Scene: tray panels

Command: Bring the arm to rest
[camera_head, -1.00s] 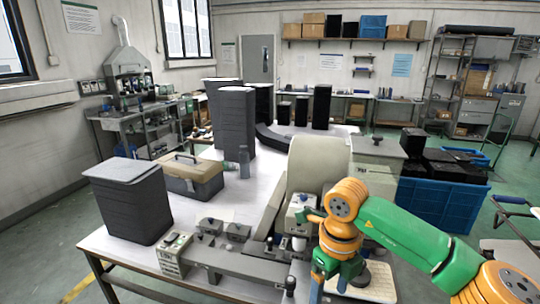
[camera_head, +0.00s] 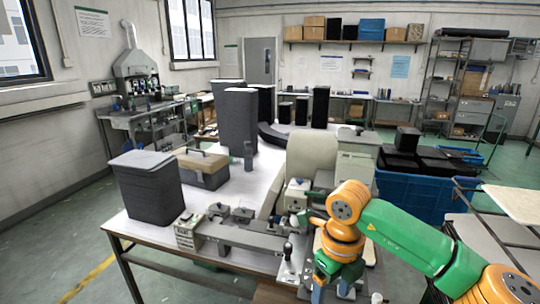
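My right arm (camera_head: 420,235) comes in from the lower right, green and orange, bent at an orange joint. Its gripper end (camera_head: 322,272) points down in front of the table at the lower middle; its fingers are too small and hidden to tell whether they are open or shut. I see nothing clearly held there. My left arm and gripper are not in view.
A blue crate (camera_head: 410,195) with black items stands right. Green floor shows at far right.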

